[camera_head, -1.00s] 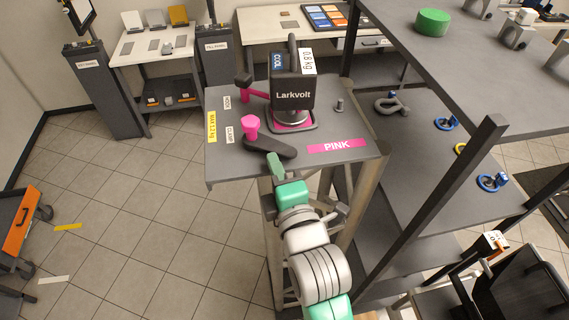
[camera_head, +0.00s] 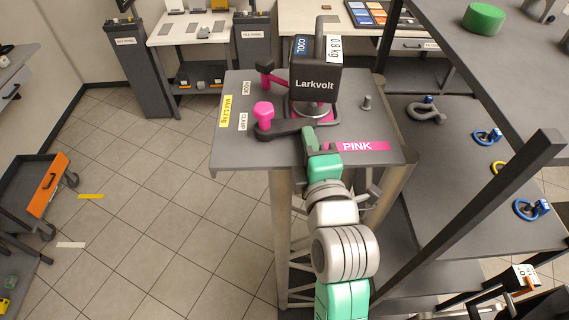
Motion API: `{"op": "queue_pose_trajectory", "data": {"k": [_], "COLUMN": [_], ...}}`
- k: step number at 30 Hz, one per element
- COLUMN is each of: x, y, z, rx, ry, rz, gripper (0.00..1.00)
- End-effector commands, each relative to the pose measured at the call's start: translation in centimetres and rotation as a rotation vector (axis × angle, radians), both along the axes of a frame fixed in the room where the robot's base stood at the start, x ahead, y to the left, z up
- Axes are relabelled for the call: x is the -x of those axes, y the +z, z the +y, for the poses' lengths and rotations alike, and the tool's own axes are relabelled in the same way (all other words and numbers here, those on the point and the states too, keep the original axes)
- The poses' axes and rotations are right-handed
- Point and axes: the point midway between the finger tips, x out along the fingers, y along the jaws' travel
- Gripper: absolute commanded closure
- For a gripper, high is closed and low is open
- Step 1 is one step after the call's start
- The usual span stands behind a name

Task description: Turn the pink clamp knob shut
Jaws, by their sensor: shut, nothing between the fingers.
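The pink clamp knob (camera_head: 263,112) stands upright at the left front of the grey stand top (camera_head: 230,161), beside the CLAMP label. A dark clamp bar (camera_head: 290,130) runs from under the knob to the right, along the front of the black Larkvolt unit (camera_head: 314,86). The unit sits on a round metal base over a pink-marked plate. My green gripper (camera_head: 309,134) is shut and empty at the bar's right end. It looks in contact there, but its fingertips partly hide the bar end. It is apart from the knob.
A second dark knob (camera_head: 266,66) with a pink arm stands behind the clamp, near the HOOK label. A small metal post (camera_head: 366,102) stands at the right. The pink PINK label (camera_head: 364,146) lies at the front.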

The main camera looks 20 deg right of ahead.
Motion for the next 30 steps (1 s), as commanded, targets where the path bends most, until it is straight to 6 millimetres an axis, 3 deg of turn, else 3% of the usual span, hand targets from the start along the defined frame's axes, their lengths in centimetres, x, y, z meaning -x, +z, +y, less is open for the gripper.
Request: {"op": "queue_pose_trajectory", "data": {"k": [23,26,30], "x": [-0.4,0.1,2.2], "y": [0.0,-0.1,-0.2], "z": [-0.4,-0.4,-0.2], "rx": [-0.001,-0.001,0.000], "ry": [0.000,0.000,0.003], "rz": [0.000,0.000,0.000], "gripper": [1.00,1.00,1.00]}}
